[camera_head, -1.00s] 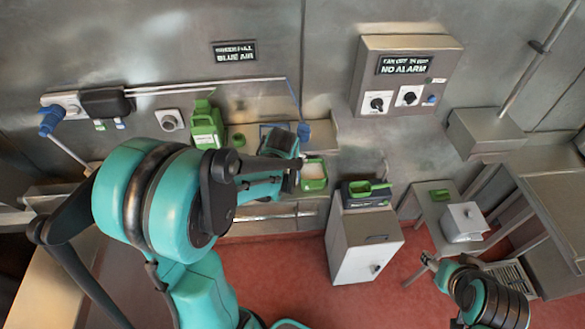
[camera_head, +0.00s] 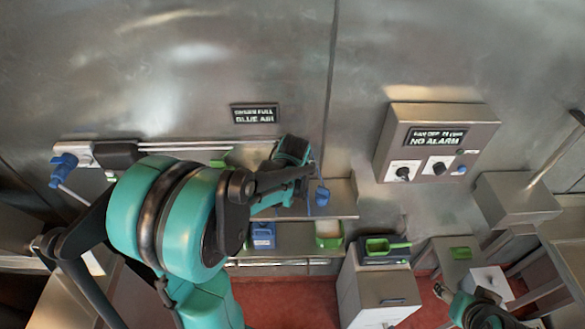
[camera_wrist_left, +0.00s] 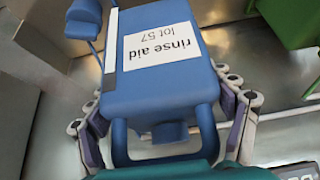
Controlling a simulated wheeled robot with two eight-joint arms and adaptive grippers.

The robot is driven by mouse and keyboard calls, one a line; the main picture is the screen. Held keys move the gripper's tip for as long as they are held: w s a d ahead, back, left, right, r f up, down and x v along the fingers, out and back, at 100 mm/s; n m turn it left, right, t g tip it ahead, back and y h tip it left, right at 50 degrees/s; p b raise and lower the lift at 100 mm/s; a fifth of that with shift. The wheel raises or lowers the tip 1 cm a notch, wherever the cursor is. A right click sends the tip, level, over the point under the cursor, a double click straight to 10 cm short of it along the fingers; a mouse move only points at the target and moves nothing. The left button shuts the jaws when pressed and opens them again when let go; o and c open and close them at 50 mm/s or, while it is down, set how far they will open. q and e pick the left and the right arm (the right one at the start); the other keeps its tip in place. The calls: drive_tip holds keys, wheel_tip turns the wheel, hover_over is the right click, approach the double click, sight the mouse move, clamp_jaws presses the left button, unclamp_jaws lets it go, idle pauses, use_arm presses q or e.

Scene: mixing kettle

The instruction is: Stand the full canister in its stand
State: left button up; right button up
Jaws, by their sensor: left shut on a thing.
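The blue canister (camera_wrist_left: 160,65), with a white "rinse aid lot 57" label, fills the middle of the left wrist view. Its handle and cap are at the near end, between the fingers of my left gripper (camera_wrist_left: 172,125), which is shut on it. In the head view my left gripper (camera_head: 298,180) is at the wall shelf, and I cannot make out the held canister behind it. On the lower level a small blue object (camera_head: 262,236) shows beside my arm; I cannot tell whether it is the stand. My right gripper (camera_head: 440,291) is at the lower right, jaws unclear.
A green-rimmed tray (camera_head: 329,241) sits below. A metal cabinet (camera_head: 385,298) and control box (camera_head: 436,142) are to the right.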

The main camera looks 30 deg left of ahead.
use_arm(q)
drive_tip(key=shift+s+d+f, duration=0.1)
drive_tip(key=shift+s+d, duration=0.1)
drive_tip(key=shift+s, duration=0.15)
drive_tip(key=shift+f+b, duration=0.25)
drive_tip(key=shift+b, duration=0.15)
drive_tip(key=f+b, duration=0.2)
drive_tip(key=f, duration=0.1)
drive_tip(key=shift+w+a+f, duration=0.1)
drive_tip(key=shift+w+f, duration=0.1)
drive_tip(key=shift+f, duration=0.05)
drive_tip(key=shift+s+f+b, duration=0.15)
drive_tip(key=shift+f+b, duration=0.35)
drive_tip(key=shift+f, duration=0.05)
drive_tip(key=shift+r, duration=0.1)
drive_tip(key=shift+f, duration=0.25)
drive_tip(key=shift+b, duration=0.3)
use_arm(e)
drive_tip(key=f, duration=0.4)
drive_tip(key=shift+s+d+f, duration=0.15)
drive_tip(key=shift+s+f, duration=0.05)
drive_tip(key=shift+s, duration=0.1)
drive_tip(key=shift+f, duration=0.15)
use_arm(q)
drive_tip(key=shift+f+b, duration=0.3)
drive_tip(key=shift+b, duration=0.1)
use_arm(e)
drive_tip(key=shift+f, duration=0.25)
